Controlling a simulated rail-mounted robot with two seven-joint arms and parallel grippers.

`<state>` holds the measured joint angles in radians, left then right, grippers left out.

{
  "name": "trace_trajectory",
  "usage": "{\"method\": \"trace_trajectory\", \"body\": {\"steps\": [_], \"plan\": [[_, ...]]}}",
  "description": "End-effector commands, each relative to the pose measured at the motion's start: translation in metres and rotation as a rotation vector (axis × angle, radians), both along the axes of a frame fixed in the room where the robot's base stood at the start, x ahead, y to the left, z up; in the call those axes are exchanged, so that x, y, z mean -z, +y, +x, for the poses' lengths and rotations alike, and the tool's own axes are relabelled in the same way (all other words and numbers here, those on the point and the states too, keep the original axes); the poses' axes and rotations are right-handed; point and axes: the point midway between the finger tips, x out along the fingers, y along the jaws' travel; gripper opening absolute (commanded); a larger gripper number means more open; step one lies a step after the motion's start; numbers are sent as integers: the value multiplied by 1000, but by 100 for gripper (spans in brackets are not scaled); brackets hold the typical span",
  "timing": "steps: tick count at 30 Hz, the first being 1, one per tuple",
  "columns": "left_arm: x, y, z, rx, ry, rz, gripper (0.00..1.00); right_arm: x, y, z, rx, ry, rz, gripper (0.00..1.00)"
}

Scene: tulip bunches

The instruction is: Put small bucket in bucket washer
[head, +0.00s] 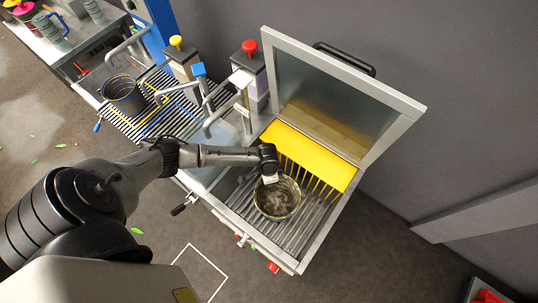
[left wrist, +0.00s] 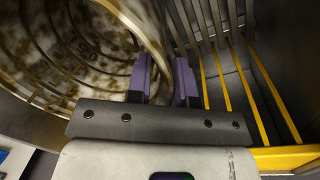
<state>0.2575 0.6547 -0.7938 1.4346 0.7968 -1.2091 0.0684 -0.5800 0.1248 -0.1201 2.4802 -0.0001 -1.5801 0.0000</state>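The small bucket (head: 277,198) is metal with brown dirt stains inside. It sits on the ribbed floor of the bucket washer (head: 318,222), with its open mouth facing up toward the head camera. The washer's lid (head: 345,80) stands open. My left gripper (head: 270,179) is at the bucket's far rim. In the left wrist view, the purple fingers (left wrist: 163,80) are on either side of the rim of the bucket (left wrist: 75,50), and the gripper looks shut on it. My right gripper is in neither view.
A yellow panel with bars (head: 310,155) runs along the washer's back, close to the bucket. A dark bucket (head: 122,95) stands on the ribbed rack at left. Taps and dispensers with yellow, blue and red knobs (head: 249,46) line the back.

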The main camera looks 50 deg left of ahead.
Motion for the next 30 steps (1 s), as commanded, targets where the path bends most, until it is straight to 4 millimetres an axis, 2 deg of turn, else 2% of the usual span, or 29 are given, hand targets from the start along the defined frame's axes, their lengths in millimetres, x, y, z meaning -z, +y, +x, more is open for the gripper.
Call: {"method": "trace_trajectory", "body": {"steps": [3,10,14,24,30], "plan": [[0,0,0,0,0,0,31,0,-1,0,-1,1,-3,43],[-1,0,0,0,0,0,31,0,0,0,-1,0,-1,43],[-10,1,0,0,0,1,31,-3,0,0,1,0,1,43],[-71,7,3,2,-2,0,31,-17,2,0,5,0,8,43],[-101,10,4,1,-1,0,31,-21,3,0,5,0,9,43]]}}
